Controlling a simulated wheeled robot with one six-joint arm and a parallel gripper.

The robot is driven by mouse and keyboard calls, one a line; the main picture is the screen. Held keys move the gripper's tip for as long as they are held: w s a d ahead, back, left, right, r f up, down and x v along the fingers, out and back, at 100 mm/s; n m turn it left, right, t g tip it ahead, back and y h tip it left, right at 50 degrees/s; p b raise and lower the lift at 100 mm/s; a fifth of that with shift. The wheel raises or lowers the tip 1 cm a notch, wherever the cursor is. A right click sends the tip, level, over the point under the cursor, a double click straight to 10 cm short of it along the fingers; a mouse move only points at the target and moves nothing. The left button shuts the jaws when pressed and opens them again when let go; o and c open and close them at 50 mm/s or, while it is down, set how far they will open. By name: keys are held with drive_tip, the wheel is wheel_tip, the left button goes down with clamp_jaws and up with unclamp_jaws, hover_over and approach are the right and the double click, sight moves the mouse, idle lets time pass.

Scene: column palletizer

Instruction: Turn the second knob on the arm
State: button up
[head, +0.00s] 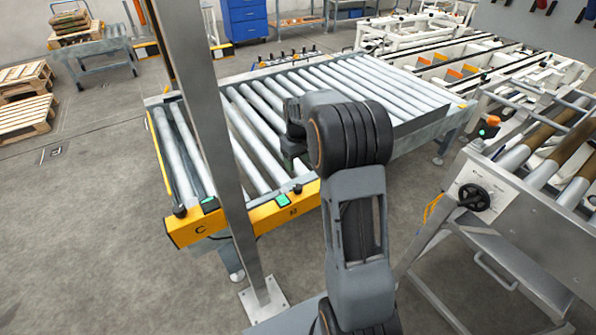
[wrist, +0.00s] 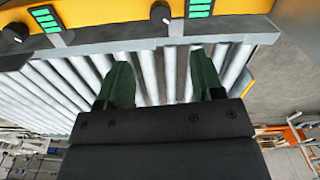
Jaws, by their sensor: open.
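In the wrist view, a yellow panel carries a black knob (wrist: 160,12) at top centre and another black knob (wrist: 16,32) at the upper left. A green-lit block sits beside each. My gripper (wrist: 163,80) is open and empty, its two dark green fingers apart over the rollers, away from the knobs. In the head view, the yellow panel (head: 255,215) fronts the roller conveyor, with one knob (head: 298,189) right and another (head: 180,211) left. My gripper there (head: 290,150) is partly hidden by my arm. I cannot tell which knob counts as second.
The roller conveyor (head: 245,125) lies below my gripper. At right, a steel roller stand (head: 525,185) carries a black handwheel (head: 474,197) and an orange-topped button (head: 489,127). Wooden pallets (head: 22,112) lie at far left. The grey floor at left is mostly clear.

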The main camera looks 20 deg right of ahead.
drive_tip(key=shift+r, duration=0.8)
drive_tip(key=s+a+r+m+t, duration=0.1)
drive_tip(key=s+a+r, duration=0.1)
drive_tip(key=s, duration=0.5)
drive_tip(key=s+a+r+t, duration=0.1)
drive_tip(key=s+a+r, duration=0.1)
drive_tip(key=s+a, duration=0.3)
drive_tip(key=s+a+r+m+t, duration=0.1)
drive_tip(key=s+a, duration=0.3)
drive_tip(key=s, duration=0.6)
drive_tip(key=shift+s+r+m+t, duration=0.15)
drive_tip(key=shift+r+m+t, duration=0.2)
drive_tip(key=shift+r, duration=0.4)
